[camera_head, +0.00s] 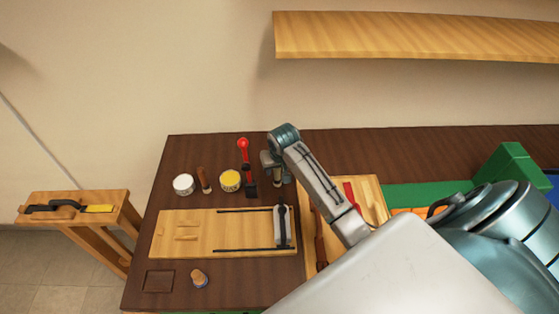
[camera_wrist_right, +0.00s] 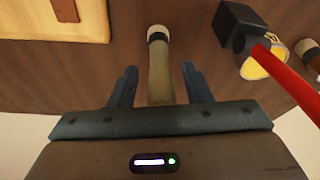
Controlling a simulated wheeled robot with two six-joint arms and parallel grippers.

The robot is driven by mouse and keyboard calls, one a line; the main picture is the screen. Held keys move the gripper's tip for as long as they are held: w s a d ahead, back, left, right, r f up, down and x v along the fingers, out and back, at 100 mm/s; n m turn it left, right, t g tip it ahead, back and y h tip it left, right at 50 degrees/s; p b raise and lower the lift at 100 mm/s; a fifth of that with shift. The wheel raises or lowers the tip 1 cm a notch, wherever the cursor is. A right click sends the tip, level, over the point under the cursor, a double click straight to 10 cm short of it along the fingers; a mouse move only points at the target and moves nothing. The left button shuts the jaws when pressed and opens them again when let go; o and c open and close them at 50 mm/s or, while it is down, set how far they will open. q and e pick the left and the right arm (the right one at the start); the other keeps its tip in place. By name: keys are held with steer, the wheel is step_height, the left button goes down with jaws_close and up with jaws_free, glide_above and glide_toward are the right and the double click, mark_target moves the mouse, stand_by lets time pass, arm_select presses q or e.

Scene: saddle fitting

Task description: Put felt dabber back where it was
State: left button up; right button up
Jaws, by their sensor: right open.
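A tan rod-like handle with a dark band and a pale end (camera_wrist_right: 157,62), which I take to be the felt dabber, runs between the fingers of my right gripper (camera_wrist_right: 155,88). The fingers are open, with a gap on each side of the handle. The pale end points at the dark table. In the head view my right gripper (camera_head: 276,168) is low over the back of the table, right of the red-handled tool; the handle is small and partly hidden there. My left gripper is out of view.
The red-handled tool with a black block (camera_head: 243,147), a yellow-topped tin (camera_head: 230,181), a brown-handled tool (camera_head: 204,180) and a white-topped tin (camera_head: 183,184) stand left of the gripper. A wooden board (camera_head: 190,251) lies in front. A cork-like piece (camera_head: 199,278) sits near a square recess (camera_head: 158,281).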

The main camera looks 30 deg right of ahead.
steer(key=d+b+v, duration=0.1)
steer(key=b+v, duration=0.2)
steer(key=v, duration=0.7)
steer(key=shift+a, duration=0.45)
